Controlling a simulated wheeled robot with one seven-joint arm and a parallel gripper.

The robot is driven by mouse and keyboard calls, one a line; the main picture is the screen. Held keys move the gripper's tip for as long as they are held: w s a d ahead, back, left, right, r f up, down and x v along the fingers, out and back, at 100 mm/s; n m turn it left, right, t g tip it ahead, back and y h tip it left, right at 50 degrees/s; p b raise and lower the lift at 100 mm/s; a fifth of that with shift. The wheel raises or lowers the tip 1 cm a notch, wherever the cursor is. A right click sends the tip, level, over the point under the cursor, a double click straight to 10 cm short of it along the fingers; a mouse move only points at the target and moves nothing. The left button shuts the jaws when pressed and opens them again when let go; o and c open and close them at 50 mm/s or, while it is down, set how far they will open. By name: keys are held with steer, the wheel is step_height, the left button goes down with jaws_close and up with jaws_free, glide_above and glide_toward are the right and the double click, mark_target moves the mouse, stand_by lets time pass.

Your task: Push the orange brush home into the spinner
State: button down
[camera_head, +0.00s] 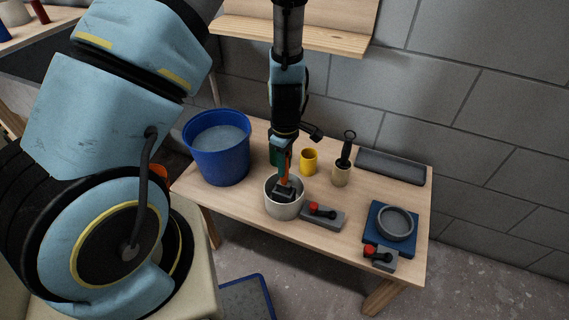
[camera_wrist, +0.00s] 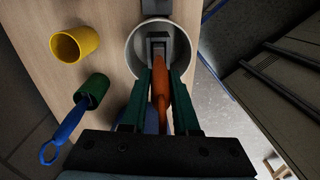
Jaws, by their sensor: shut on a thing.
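The spinner (camera_head: 284,210) is a pale round drum on the bench, with a dark grey block (camera_head: 285,191) inside its open top. The wrist view shows the drum's rim (camera_wrist: 188,42) and the grey clamp-like block (camera_wrist: 158,46). My gripper (camera_head: 283,166) stands above the drum, pointing down. In the wrist view its green fingers (camera_wrist: 160,98) are shut on the orange brush (camera_wrist: 163,88). The brush (camera_head: 284,178) runs down into the drum's mouth, its lower end at the grey block. How deep it sits there is hidden.
A grey box with a red knob (camera_head: 322,212) sits right beside the drum. A blue bucket (camera_head: 222,160) stands left. Behind are a yellow cup (camera_head: 309,161) and a black-handled tool (camera_head: 345,155) in a tan cup. A green holder (camera_wrist: 92,92) with a blue handle is near my gripper.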

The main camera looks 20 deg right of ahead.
steer(key=shift+f+b, duration=0.4)
steer(key=shift+f, duration=0.25)
steer(key=c, duration=0.6)
jaws_free()
step_height(320, 180, up, 11)
steer(key=shift+w+d+f, duration=0.1)
steer(key=a+r+m+t, duration=0.1)
steer(key=a+r+m, duration=0.3)
steer(key=a, duration=0.9)
steer(key=w+a+r+m, duration=0.1)
steer(key=a+r+m, duration=0.4)
steer(key=a+r, duration=0.5)
steer(key=a, duration=0.2)
steer(key=shift+a+r+t, duration=0.25)
steer(key=shift+a+t, duration=0.1)
steer(key=shift+t, duration=0.05)
